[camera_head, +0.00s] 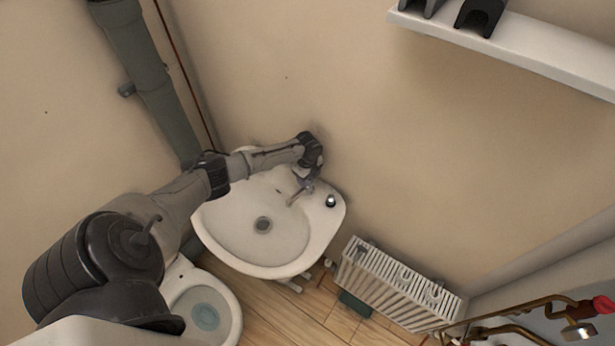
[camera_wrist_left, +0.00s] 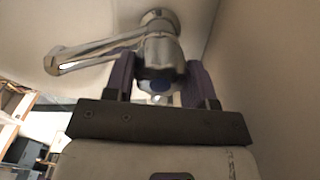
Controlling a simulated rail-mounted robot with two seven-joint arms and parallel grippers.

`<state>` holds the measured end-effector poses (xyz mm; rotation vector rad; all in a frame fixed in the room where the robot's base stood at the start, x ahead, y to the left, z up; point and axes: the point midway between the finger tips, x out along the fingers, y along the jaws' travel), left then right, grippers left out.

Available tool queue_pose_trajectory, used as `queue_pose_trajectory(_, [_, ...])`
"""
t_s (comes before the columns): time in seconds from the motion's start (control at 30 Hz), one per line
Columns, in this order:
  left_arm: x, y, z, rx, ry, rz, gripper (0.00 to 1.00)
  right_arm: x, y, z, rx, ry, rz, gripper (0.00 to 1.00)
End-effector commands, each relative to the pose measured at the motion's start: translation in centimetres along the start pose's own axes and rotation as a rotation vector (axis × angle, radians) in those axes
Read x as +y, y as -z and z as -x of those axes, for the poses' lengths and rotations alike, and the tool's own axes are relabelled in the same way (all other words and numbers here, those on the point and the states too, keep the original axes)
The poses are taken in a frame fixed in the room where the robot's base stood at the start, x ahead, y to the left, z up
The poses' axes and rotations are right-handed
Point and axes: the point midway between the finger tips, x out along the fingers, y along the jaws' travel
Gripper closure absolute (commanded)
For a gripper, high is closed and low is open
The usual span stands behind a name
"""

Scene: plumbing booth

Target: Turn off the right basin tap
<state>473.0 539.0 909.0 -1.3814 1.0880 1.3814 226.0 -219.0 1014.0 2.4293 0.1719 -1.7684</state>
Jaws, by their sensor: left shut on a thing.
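A white basin (camera_head: 225,232) stands against the wall in the head view, with a round drain in its bowl. A chrome tap (camera_head: 297,194) is at its back edge, partly hidden by my left gripper (camera_head: 312,172). In the left wrist view the tap's body (camera_wrist_left: 158,24) and long spout (camera_wrist_left: 85,56) show close up. My left gripper (camera_wrist_left: 161,82) is shut on the tap's handle (camera_wrist_left: 160,58), with one purple finger on each side of it. Which way the handle is turned cannot be told. My right gripper is not in view.
A small dark round fitting (camera_head: 331,201) sits on the basin's right rim. A toilet (camera_head: 231,305) is below left and a white radiator (camera_head: 395,290) below right. A white shelf (camera_head: 510,45) is at top right. Copper pipes (camera_head: 500,322) run at lower right.

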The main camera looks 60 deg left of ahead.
Motion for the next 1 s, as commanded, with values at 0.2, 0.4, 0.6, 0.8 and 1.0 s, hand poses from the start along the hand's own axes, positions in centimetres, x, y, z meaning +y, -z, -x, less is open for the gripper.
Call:
queue_pose_trajectory(0.2, [-0.07, 0.11, 0.14, 0.002, 0.001, -0.012, 0.73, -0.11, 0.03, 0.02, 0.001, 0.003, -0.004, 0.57])
queue_pose_trajectory(0.4, [-0.08, 0.10, 0.15, 0.002, 0.001, -0.012, 0.73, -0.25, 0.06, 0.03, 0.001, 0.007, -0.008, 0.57])
queue_pose_trajectory(0.6, [-0.05, 0.06, 0.11, 0.001, 0.001, -0.010, 0.33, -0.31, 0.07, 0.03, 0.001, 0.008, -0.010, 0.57])
queue_pose_trajectory(0.8, [-0.03, 0.03, 0.06, 0.000, 0.000, -0.009, 0.24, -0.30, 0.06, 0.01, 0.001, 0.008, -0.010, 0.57])
queue_pose_trajectory(1.0, [-0.04, -0.01, 0.37, 0.000, 0.001, -0.009, 0.24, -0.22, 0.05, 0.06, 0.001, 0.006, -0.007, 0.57])
